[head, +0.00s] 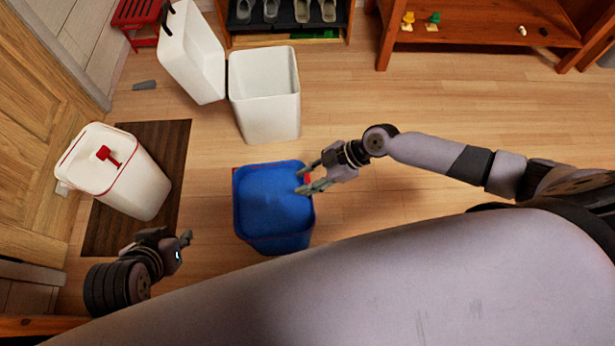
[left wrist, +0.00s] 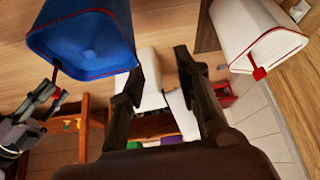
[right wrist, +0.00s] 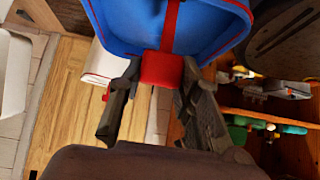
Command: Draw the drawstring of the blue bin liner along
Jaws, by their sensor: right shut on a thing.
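The blue bin liner (head: 270,195) lines a bin standing on the floor at the middle of the head view, with a thin red edge at its rim. In the right wrist view the red drawstring (right wrist: 171,25) runs down from the blue liner to a wide red tab (right wrist: 162,70). My right gripper (head: 303,180) is at the bin's right rim, shut on this tab. In the left wrist view the liner (left wrist: 85,40) is at upper left, with a dark red strip hanging from its rim. My left gripper (head: 186,246) is open and empty, left of the blue bin and apart from it.
A white bin (head: 145,190) with red trim and a red tab stands on a dark mat (head: 185,140) at left. An open white bin (head: 265,100) and its tilted white part (head: 190,55) are behind. A shoe rack (head: 290,38) and wooden shelf (head: 480,38) line the back. Floor at right is clear.

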